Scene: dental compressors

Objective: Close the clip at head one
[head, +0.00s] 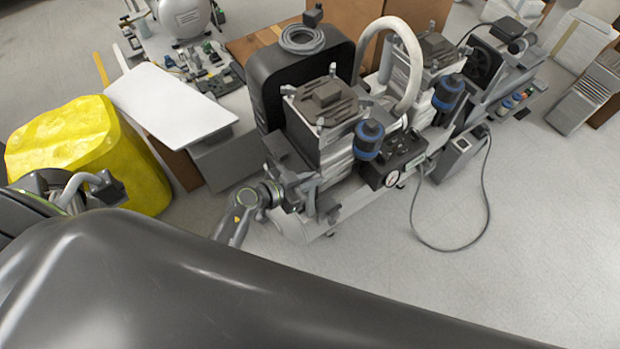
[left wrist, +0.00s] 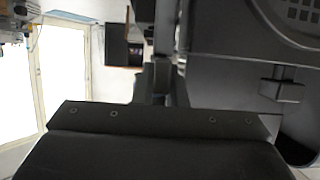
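The compressor unit has two finned heads. The nearer head (head: 326,103) has a dark ribbed top with small grey clips at its corners, including a left clip (head: 289,90) and a front clip (head: 320,123). The farther head (head: 437,50) stands behind it to the right. I cannot tell which is head one, or whether any clip is open. My left gripper (head: 300,188) is at the lower left side of the nearer head, below its clips. Its fingers blend with the grey parts there, and the left wrist view does not show their gap clearly. My right gripper is not in view.
A black case (head: 270,80) with a coiled hose stands behind the nearer head. A blue-topped filter (head: 369,138) and a pressure gauge (head: 391,179) are at its front right. A yellow container (head: 75,150) stands left. Floor at the right front is free except for a cable (head: 487,190).

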